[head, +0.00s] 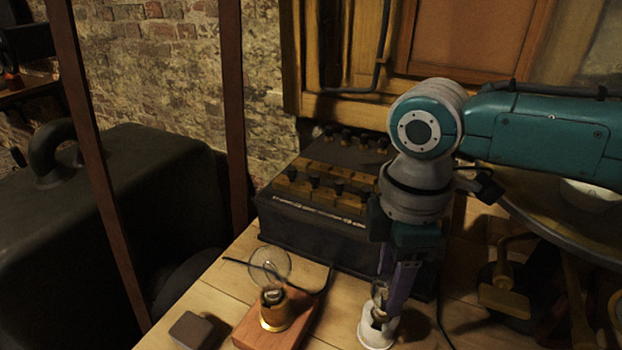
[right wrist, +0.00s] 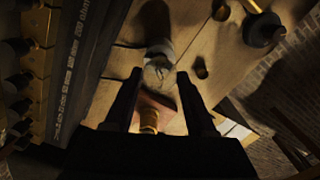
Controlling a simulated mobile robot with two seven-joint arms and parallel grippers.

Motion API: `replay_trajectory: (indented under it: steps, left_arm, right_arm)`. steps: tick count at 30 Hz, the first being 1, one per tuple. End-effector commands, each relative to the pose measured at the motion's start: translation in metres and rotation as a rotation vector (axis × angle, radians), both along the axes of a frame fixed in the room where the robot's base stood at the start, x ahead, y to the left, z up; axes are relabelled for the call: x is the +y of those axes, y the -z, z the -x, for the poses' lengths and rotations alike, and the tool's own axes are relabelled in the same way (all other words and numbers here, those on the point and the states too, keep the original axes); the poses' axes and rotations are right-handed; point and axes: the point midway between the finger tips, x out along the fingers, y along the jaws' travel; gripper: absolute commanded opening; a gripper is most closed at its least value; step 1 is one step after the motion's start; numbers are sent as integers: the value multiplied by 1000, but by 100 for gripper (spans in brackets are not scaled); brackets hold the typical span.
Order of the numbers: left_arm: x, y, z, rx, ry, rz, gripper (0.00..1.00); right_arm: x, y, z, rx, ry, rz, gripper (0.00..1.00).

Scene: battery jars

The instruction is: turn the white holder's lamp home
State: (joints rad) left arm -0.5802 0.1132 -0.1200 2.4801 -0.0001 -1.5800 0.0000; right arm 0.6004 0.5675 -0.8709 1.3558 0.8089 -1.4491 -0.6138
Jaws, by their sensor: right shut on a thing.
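The white holder (head: 374,335) stands on the wooden table at the bottom of the head view, with a small clear glass lamp (head: 380,296) upright in it. My right gripper (head: 390,291) points down over the holder and is shut on the lamp, its fingers hiding part of the glass. In the right wrist view, the lamp (right wrist: 158,71) shows between my two fingertips (right wrist: 159,78), with the pale holder (right wrist: 159,52) beyond it. How far the lamp is seated cannot be told. My left gripper is not in view.
A brass holder (head: 276,310) with a larger clear bulb (head: 270,265) stands on a reddish wooden block (head: 250,334), left of the white holder. A small dark block (head: 191,329) lies further left. Brass parts (head: 503,297) lie at right.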

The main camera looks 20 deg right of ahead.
Motion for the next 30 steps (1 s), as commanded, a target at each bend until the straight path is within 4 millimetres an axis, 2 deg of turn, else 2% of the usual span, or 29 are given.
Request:
replay_trajectory:
  steps: [14,30]
  left_arm:
    - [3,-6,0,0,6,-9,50]
    - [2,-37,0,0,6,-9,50]
  right_arm:
    - [0,-1,0,0,52,-1,0]
    - [0,-2,1,1,439,-1,0]
